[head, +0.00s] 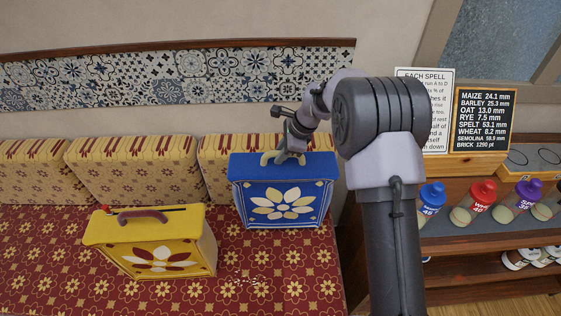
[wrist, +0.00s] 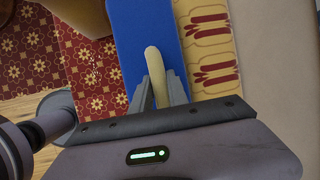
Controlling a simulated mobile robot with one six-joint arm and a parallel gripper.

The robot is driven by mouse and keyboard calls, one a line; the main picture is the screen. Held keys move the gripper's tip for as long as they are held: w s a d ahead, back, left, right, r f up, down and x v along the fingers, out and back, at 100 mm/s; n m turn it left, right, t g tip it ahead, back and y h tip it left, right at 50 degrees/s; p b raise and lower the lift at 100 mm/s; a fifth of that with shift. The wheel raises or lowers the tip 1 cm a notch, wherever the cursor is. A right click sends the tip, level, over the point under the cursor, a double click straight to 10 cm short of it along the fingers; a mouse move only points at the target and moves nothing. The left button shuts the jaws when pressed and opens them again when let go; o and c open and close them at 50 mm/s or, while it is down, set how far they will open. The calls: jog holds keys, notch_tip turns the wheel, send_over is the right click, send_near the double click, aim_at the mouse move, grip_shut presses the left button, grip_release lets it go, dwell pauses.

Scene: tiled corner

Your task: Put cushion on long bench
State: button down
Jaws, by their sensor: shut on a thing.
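The blue cushion (head: 283,200) is box-shaped, with a white and yellow flower on its front and a cream handle on top. My gripper (head: 289,151) is shut on that handle from above; in the wrist view the handle (wrist: 154,62) sits between the fingers (wrist: 158,92). The cushion is upright over the right part of the long bench (head: 290,265), close to the backrest. I cannot tell whether its underside touches the red patterned seat. A yellow cushion (head: 160,245) with a brown handle stands on the bench to the left.
Striped back cushions (head: 135,170) line the bench under a tiled wall band (head: 180,75). The seat has free room in front of the blue cushion.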

jog(key=shift+w+f, duration=0.2)
notch_tip(320, 180, down, 3)
jog(key=shift+f+b, duration=0.15)
jog(key=shift+b, duration=0.9)
jog(key=c, duration=1.3)
grip_release()
